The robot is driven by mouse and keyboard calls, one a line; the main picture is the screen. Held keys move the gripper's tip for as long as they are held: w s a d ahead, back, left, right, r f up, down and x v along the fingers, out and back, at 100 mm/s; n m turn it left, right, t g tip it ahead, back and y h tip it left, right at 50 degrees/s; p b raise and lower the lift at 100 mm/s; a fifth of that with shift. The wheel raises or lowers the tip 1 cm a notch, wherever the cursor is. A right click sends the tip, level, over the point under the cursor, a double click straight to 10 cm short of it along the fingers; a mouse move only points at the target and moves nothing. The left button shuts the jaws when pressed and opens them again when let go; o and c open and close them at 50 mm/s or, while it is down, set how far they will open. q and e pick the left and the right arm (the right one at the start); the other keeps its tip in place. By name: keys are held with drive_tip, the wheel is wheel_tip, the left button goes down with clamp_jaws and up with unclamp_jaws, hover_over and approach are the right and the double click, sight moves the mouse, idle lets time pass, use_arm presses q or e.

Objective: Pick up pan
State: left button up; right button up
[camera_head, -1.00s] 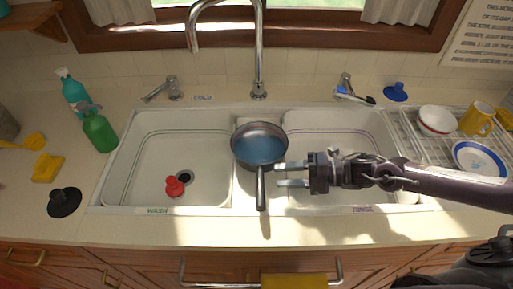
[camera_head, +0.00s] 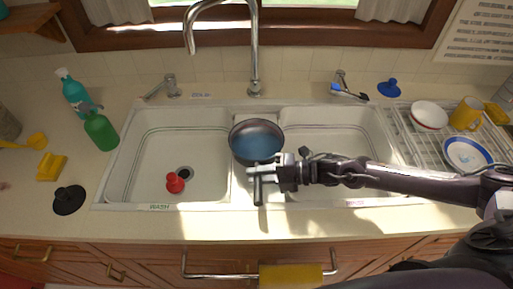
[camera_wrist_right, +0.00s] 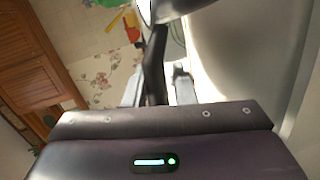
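The dark pan (camera_head: 256,143) with a bluish inside sits over the divider between the two sink basins, its handle pointing toward the front counter edge. My right gripper (camera_head: 259,172) comes in from the right at the handle. In the right wrist view, the pan handle (camera_wrist_right: 154,70) runs between the two fingers of the right gripper (camera_wrist_right: 158,88), with a narrow gap showing beside it. The fingers look open around the handle. My left gripper is not in view.
A red stopper (camera_head: 175,183) lies in the left basin, with the faucet (camera_head: 255,60) behind the pan. Green (camera_head: 100,131) and teal (camera_head: 75,92) bottles stand at left. A dish rack (camera_head: 425,150) with dishes is at right. A yellow towel (camera_head: 291,275) hangs in front.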

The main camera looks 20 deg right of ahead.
clamp_jaws()
idle(1.0)
drive_tip(key=shift+w+r, duration=0.1)
drive_tip(key=shift+r, duration=0.05)
